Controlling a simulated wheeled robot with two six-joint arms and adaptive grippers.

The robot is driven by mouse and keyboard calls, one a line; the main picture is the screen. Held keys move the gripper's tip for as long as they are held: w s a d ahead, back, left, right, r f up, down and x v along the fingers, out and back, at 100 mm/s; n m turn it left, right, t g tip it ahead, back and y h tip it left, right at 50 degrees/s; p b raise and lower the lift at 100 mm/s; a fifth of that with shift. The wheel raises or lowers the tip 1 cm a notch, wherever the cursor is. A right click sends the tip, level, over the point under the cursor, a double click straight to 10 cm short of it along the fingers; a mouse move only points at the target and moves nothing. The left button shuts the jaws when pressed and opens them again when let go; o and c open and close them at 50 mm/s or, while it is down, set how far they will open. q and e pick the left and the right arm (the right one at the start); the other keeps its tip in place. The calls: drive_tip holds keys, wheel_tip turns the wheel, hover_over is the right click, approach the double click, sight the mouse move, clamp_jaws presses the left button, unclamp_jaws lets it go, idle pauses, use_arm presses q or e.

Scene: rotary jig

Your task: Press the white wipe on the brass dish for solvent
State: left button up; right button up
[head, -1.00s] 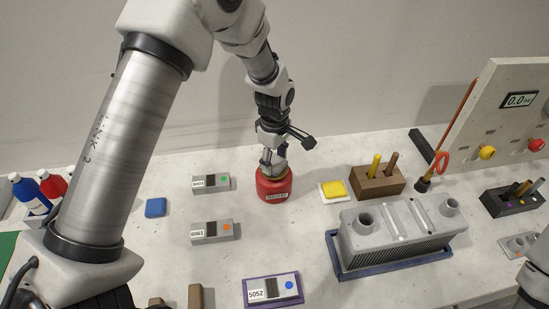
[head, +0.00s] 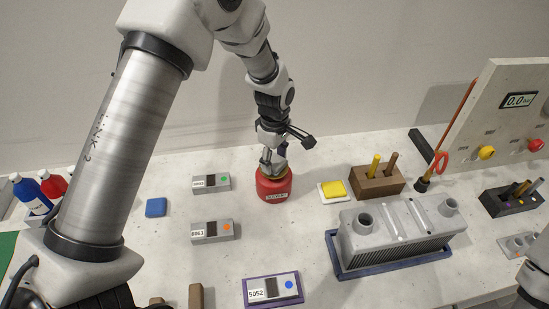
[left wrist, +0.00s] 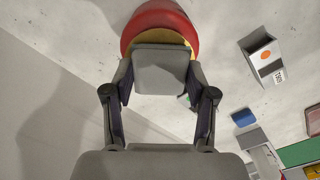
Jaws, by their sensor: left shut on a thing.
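A red can (head: 274,190) with a dark-lettered white label stands on the bench, and its yellowish brass dish (left wrist: 186,41) forms the top. My left gripper (head: 272,167) is directly over the dish, pointing down. In the left wrist view its fingers are shut on the wipe (left wrist: 160,70), a pale block that looks grey in this light. The block covers much of the dish and appears to be down at it; the exact contact is hidden. My right gripper is out of view; only a part of my right arm shows at the lower right edge.
Grey labelled blocks (head: 212,231) lie left of the can, with a blue pad (head: 156,207) beyond. To the right are a yellow pad on a white tile (head: 333,190), a brown tool block (head: 377,182) and a large grey finned housing (head: 400,235) in a blue tray.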

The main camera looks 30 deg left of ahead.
sight(274, 161)
use_arm(q)
wheel_tip(274, 161, up, 7)
drive_tip(key=p, duration=0.5)
drive_tip(key=shift+f, duration=0.15)
drive_tip(key=shift+f, duration=0.1)
idle(0.3)
